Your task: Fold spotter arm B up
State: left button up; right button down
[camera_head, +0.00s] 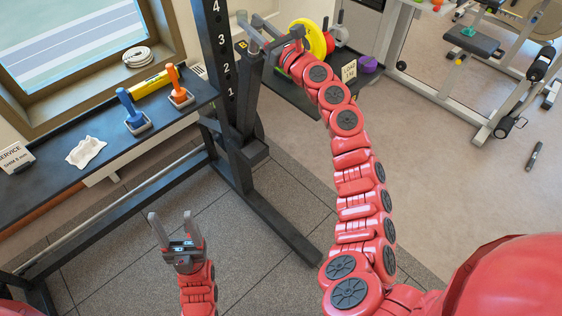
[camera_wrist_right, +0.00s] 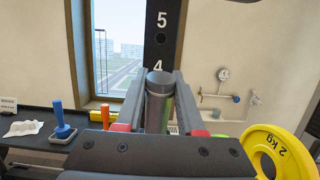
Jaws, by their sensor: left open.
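Spotter arm B, a dark grey tube (camera_head: 249,95), stands steeply up beside the black rack upright (camera_head: 216,70), leaning slightly from it. In the right wrist view its open round end (camera_wrist_right: 159,90) shows between my right gripper's fingers. My right gripper (camera_head: 258,28) is at the top of this tube, one finger on each side. I cannot tell whether the fingers press on it. A yellow B label (camera_head: 243,45) is partly visible by the upright. My left gripper (camera_head: 172,222) is open and empty, low over the floor, well apart from the rack.
The window-side shelf holds a blue-handled item (camera_head: 130,108), an orange-handled item (camera_head: 177,85), a yellow roller (camera_head: 148,86) and a white cloth (camera_head: 86,151). A yellow plate (camera_head: 308,37) stands close to my right gripper. Gym machines are at right. The middle floor is clear.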

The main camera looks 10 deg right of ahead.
jog(key=b+x, duration=0.3)
jog(key=x, duration=0.5)
jog(key=shift+w+a, duration=0.25)
jog(key=c, duration=0.8)
grip_release()
jog(key=shift+a, duration=0.1)
jog(key=o, duration=0.3)
jog(key=shift+w+a+f, duration=0.1)
jog(key=shift+w+f, duration=0.1)
jog(key=shift+s, duration=0.1)
